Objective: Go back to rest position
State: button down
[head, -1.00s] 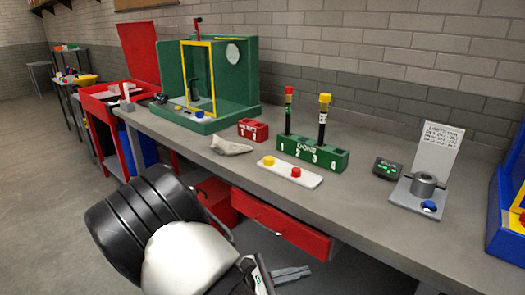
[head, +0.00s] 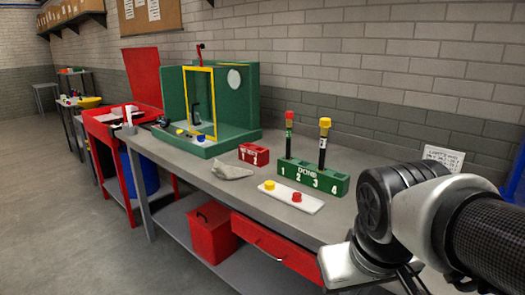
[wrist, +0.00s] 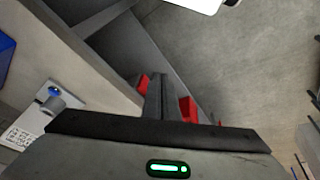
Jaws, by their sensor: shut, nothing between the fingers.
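My gripper (wrist: 158,92) shows in the wrist view with its fingers together and nothing between them. It hangs in front of the workbench, over the lower shelf and floor. In the head view my black and silver arm fills the lower right, in front of the grey workbench (head: 205,155). The fingers cannot be made out clearly there. The arm hides the right part of the bench.
On the bench stand a green rack (head: 310,175) with two tubes, a white button plate (head: 290,198), a small red holder (head: 253,154) and a green booth (head: 240,118). A red drawer (head: 275,250) is below. Open floor (head: 60,210) lies at left.

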notch_tip(320, 180, up, 23)
jog(key=s+m+t+p, duration=0.1)
jog(key=p, duration=1.9)
jog(key=shift+s+a+t+y, duration=0.15)
jog(key=shift+t+y, duration=0.15)
jog(key=shift+f, duration=0.1)
